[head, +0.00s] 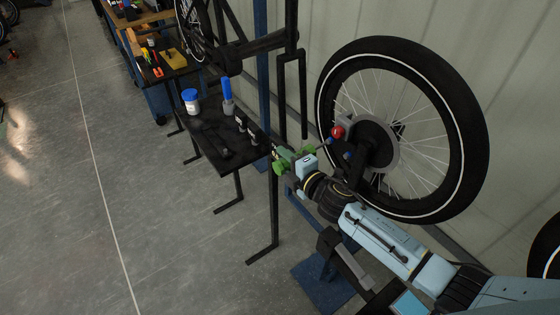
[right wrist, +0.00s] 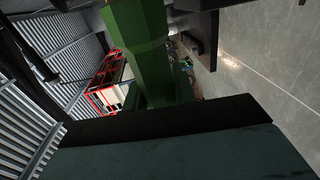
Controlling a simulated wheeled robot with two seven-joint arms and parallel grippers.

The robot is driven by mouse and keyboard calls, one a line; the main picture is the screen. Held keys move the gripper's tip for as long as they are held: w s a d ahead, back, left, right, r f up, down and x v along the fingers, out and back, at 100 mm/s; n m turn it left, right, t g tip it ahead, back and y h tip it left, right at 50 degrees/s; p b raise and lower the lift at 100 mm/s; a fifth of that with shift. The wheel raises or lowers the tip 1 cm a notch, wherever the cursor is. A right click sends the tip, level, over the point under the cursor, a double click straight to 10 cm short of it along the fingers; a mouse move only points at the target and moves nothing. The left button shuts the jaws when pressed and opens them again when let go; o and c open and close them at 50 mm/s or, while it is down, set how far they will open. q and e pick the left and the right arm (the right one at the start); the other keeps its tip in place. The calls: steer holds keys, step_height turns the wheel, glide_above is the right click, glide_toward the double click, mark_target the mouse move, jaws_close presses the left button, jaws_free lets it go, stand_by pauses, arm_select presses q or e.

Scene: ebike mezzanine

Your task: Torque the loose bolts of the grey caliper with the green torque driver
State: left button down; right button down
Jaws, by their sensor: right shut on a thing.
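My right gripper (head: 288,163) is shut on the green torque driver (head: 282,154), at the right end of the small black table and left of the wheel. The driver also shows large and green in the right wrist view (right wrist: 147,50). What looks like the grey caliper (head: 347,121) sits near the wheel hub beside a red round part (head: 338,132), apart from the driver and to its upper right. Its bolts are too small to tell. My left gripper is not in view.
The wheel (head: 468,135) stands at the right, near the corrugated wall. The small black table (head: 208,152) holds a white tub with a blue lid (head: 190,101), a blue-topped bottle (head: 227,95) and dark items. A workbench stands at the back.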

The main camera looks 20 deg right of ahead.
steer(key=c, duration=1.7)
jaws_free()
steer(key=shift+r, duration=0.1)
jaws_close()
steer(key=shift+w+d, duration=0.1)
steer(key=shift+d, duration=0.05)
